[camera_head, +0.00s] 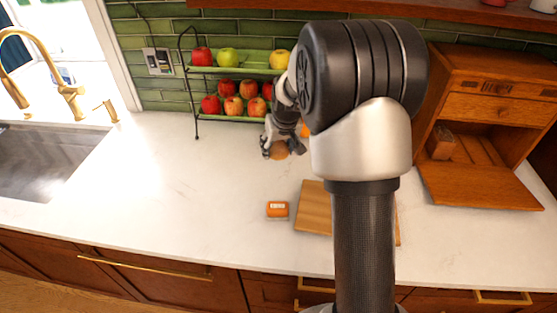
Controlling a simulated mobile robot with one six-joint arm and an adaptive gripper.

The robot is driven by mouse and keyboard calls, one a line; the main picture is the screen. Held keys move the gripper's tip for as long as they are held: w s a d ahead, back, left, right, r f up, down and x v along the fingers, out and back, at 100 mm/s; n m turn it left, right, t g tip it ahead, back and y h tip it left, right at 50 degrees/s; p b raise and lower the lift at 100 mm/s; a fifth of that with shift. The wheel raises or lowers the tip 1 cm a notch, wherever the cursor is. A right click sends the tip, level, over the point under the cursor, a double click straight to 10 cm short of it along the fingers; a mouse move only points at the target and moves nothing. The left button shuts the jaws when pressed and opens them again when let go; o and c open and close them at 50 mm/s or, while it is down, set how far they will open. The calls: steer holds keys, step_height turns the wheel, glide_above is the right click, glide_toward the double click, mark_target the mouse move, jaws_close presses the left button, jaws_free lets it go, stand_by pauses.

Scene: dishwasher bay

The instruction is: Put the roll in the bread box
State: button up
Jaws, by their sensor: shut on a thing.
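The brown roll (278,150) is in my gripper (276,146), in front of the fruit rack and to the left of my arm. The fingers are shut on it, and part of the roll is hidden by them. I cannot tell how far above the counter it is. The wooden bread box (490,85) stands at the right against the wall. Its front door (483,186) is folded down onto the counter, and a brown block-like thing (441,141) is inside at the left. My arm hides the left part of the box's surroundings.
A two-tier rack (196,105) with several apples stands at the back. A wooden board (314,209) lies partly behind my arm, with a small orange item (277,210) beside it. The sink (45,160) is at the left. The counter (170,190) between is clear.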

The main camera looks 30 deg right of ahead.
mark_target(278, 145)
step_height(278, 145, up, 7)
steer(key=shift+r+p, duration=0.1)
steer(key=shift+p, duration=0.55)
steer(key=s+a+f+n, duration=0.2)
steer(key=s+a+f, duration=1)
steer(key=s+a, duration=0.2)
steer(key=a, duration=0.2)
steer(key=shift+a+f+y+b, duration=0.3)
steer(key=shift+f+y+b, duration=0.05)
steer(key=shift+f+y, duration=0.05)
